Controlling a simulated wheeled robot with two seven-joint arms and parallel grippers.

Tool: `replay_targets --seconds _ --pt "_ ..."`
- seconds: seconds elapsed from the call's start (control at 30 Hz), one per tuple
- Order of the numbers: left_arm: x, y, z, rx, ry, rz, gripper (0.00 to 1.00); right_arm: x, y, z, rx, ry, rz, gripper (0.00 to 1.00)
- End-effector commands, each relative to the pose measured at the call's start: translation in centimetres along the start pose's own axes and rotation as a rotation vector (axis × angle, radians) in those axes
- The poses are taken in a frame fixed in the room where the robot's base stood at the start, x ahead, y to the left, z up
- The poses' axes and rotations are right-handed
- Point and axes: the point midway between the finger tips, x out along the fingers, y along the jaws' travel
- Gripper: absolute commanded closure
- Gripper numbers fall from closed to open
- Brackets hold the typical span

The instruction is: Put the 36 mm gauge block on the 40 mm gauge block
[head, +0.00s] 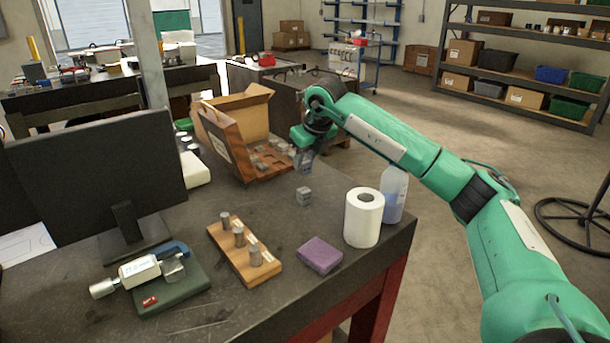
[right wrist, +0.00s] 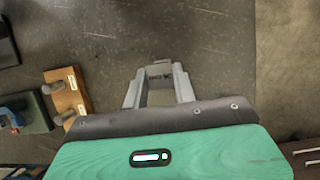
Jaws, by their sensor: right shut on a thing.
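My right gripper (head: 306,164) hangs above the table beside the open wooden case. In the right wrist view its fingers (right wrist: 158,74) are shut on a small grey metal block (right wrist: 158,71) with dark marks on its face, likely the 36 mm gauge block. Another grey gauge block (head: 304,196) stands on the dark table (head: 205,202), below the gripper and apart from it in the picture. It looks like the 40 mm one, but its marking is too small to read, and a line across it may be a seam. My left gripper is not in view.
The wooden case (head: 227,146) holds several grey blocks. A paper roll (head: 363,218), a spray bottle (head: 394,194) and a purple block (head: 320,255) stand right and front. A wooden pin stand (head: 232,258), micrometer (head: 138,270) and monitor (head: 95,175) are left. Bare table surrounds the standing block.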

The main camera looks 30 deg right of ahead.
Motion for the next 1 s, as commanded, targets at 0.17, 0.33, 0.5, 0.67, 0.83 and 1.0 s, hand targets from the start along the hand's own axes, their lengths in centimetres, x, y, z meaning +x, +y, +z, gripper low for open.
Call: replay_targets --seconds 0.17,0.33,0.5,0.67,0.83,1.0 --pt "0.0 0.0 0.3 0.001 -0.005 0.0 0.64 1.1 0.0 -0.4 0.0 -0.002 0.0 1.0" --pt "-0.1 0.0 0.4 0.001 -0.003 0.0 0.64 3.0 -0.1 -1.3 0.001 0.001 -0.001 1.0" --pt "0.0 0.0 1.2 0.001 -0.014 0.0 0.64 4.8 -0.1 -2.0 0.001 -0.002 -0.001 1.0" --pt "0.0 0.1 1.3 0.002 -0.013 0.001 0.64 4.9 -0.1 -2.0 0.001 -0.003 0.0 1.0" --pt "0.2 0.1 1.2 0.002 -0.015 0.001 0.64 5.2 0.0 -2.1 0.001 -0.003 0.0 1.0" --pt "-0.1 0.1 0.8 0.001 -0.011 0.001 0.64 5.1 0.0 -2.1 0.0 -0.002 0.0 0.51"
